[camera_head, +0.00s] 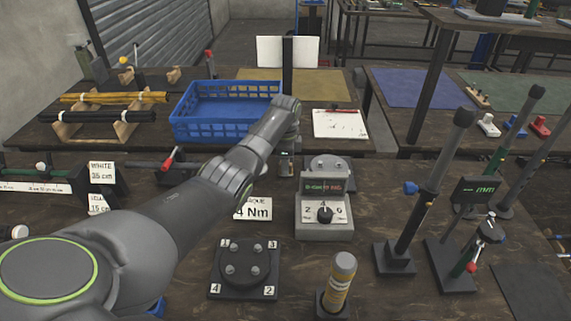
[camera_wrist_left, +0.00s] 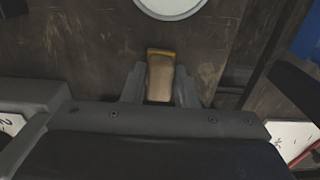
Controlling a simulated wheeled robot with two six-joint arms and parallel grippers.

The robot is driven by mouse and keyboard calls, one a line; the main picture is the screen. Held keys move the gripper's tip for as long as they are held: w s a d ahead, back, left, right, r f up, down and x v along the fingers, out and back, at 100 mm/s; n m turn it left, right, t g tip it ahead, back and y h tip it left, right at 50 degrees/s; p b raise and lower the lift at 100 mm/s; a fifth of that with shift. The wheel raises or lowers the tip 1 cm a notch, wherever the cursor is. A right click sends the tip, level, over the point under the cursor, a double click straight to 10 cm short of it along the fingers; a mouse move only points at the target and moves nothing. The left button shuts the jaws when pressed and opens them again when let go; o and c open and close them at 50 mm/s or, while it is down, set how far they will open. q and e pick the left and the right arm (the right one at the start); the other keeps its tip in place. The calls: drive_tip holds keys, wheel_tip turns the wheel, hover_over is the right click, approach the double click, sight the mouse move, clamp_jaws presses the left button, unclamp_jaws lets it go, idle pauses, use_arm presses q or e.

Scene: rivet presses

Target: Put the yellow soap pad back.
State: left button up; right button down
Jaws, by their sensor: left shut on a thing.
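My left gripper (camera_wrist_left: 160,88) is shut on a small block in the left wrist view. The block is tan with a yellow far edge, and I take it to be the yellow soap pad (camera_wrist_left: 160,77). It sits between the two grey fingers, over a dark wooden surface. In the head view my left arm reaches from the lower left toward the middle, and my left gripper (camera_head: 287,166) is mostly hidden behind its wrist. The pad cannot be made out there. My right gripper is not in view.
A blue crate (camera_head: 225,108) stands just behind my left wrist. A grey torque tester (camera_head: 324,214) stands right of my arm. A round white-faced object (camera_wrist_left: 170,6) lies ahead in the wrist view. Upright tools (camera_head: 425,190) stand at the right.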

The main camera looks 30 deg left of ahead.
use_arm(q)
drive_tip(key=shift+f, duration=0.15)
drive_tip(key=o, duration=0.9)
wheel_tip(320, 180, up, 12)
drive_tip(key=shift+r, duration=0.2)
drive_tip(key=shift+f, duration=0.1)
